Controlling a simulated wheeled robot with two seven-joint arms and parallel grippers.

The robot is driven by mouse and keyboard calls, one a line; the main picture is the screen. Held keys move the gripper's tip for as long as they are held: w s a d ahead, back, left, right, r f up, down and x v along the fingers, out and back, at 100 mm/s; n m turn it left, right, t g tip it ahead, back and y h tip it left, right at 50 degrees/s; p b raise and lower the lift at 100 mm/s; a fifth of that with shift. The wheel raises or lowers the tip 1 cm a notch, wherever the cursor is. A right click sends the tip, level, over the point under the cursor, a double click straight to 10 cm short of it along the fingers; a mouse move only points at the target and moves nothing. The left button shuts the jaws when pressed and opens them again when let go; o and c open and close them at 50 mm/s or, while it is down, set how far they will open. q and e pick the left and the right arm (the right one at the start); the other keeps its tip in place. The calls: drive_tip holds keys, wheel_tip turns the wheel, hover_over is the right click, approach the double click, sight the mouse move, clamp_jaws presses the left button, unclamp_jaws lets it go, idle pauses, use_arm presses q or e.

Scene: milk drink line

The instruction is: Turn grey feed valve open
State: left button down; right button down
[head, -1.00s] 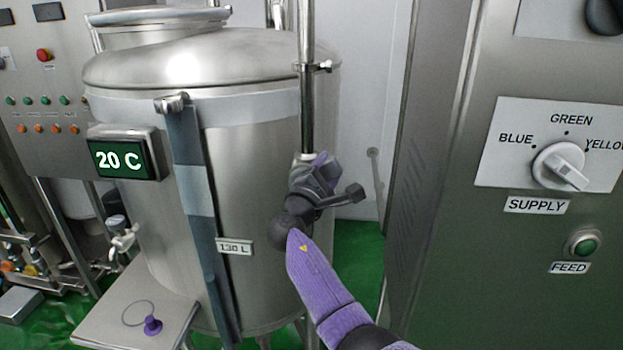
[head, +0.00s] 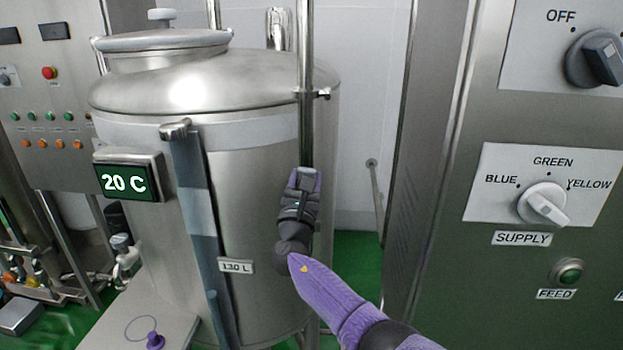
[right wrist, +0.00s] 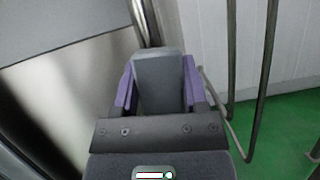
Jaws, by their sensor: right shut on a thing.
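The grey feed valve handle (right wrist: 158,82) shows in the right wrist view as a flat grey block between two purple fingers. My right gripper (right wrist: 157,85) is shut on it. In the head view my right gripper (head: 304,180) is at the vertical steel pipe (head: 305,110) in front of the tank, its fingers pointing up along the pipe. There the gripper hides most of the valve, and I cannot tell the handle's exact angle. My left gripper is not in view.
The steel tank (head: 255,160) stands close behind my right gripper, with a 20 C display (head: 125,178). Green floor lies between tank and cabinet.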

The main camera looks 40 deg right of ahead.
drive_tip(key=shift+w+a+n+t+y, duration=0.1)
drive_tip(key=shift+w+n+t+y, duration=0.1)
drive_tip(key=shift+n, duration=0.3)
drive_tip(key=shift+w+a+n+t+y, duration=0.1)
drive_tip(key=shift+n+t, duration=0.1)
drive_tip(key=shift+n, duration=0.3)
drive_tip(key=shift+c, duration=0.6)
unclamp_jaws()
drive_tip(key=shift+a, duration=0.1)
drive_tip(key=v, duration=1)
drive_tip(key=shift+p, duration=0.45)
